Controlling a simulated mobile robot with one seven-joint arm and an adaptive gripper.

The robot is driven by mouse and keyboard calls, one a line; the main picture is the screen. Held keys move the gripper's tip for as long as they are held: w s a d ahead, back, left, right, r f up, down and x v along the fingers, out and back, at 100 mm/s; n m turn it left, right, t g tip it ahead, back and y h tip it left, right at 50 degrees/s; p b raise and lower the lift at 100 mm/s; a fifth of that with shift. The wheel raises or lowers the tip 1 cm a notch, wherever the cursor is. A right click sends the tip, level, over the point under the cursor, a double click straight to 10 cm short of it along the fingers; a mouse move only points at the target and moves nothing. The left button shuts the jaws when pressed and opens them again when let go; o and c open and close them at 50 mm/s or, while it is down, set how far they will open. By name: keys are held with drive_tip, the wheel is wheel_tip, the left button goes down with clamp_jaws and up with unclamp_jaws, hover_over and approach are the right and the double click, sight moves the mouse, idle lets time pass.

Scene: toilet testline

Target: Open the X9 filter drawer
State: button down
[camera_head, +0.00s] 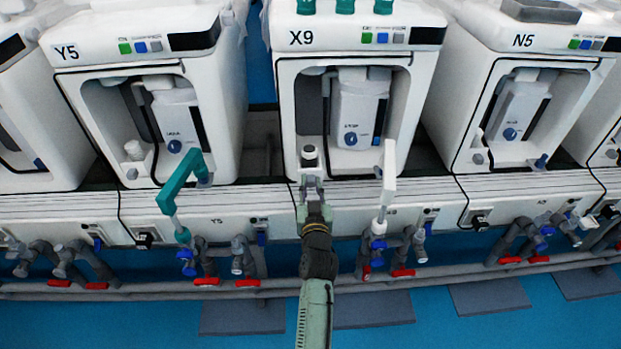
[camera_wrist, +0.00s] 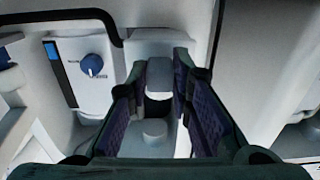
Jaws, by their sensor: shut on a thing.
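The white X9 machine (camera_head: 360,54) stands in the middle of the head view, with an open front recess. At the lower left of the recess is a small light grey part with a dark top, which I take for the filter drawer (camera_head: 309,157). My gripper (camera_head: 312,183) is at the machine's front edge, just below this part. In the wrist view my gripper (camera_wrist: 172,85) has its dark padded fingers on both sides of a pale grey piece (camera_wrist: 160,74), apparently the drawer's handle, and is shut on it. The fingers hide some of the drawer front.
A white lever (camera_head: 388,175) stands close to the right of my gripper, and a teal lever (camera_head: 180,180) stands further left. Machine Y5 (camera_head: 130,50) and machine N5 (camera_head: 525,65) flank X9. Pipes with red valve handles (camera_head: 403,272) run below.

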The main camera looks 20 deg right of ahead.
drive_tip(key=v, duration=0.3)
drive_tip(key=shift+s, duration=0.15)
drive_tip(key=c, duration=1.4)
unclamp_jaws()
drive_tip(key=shift+c, duration=0.2)
wheel_tip(320, 180, up, 10)
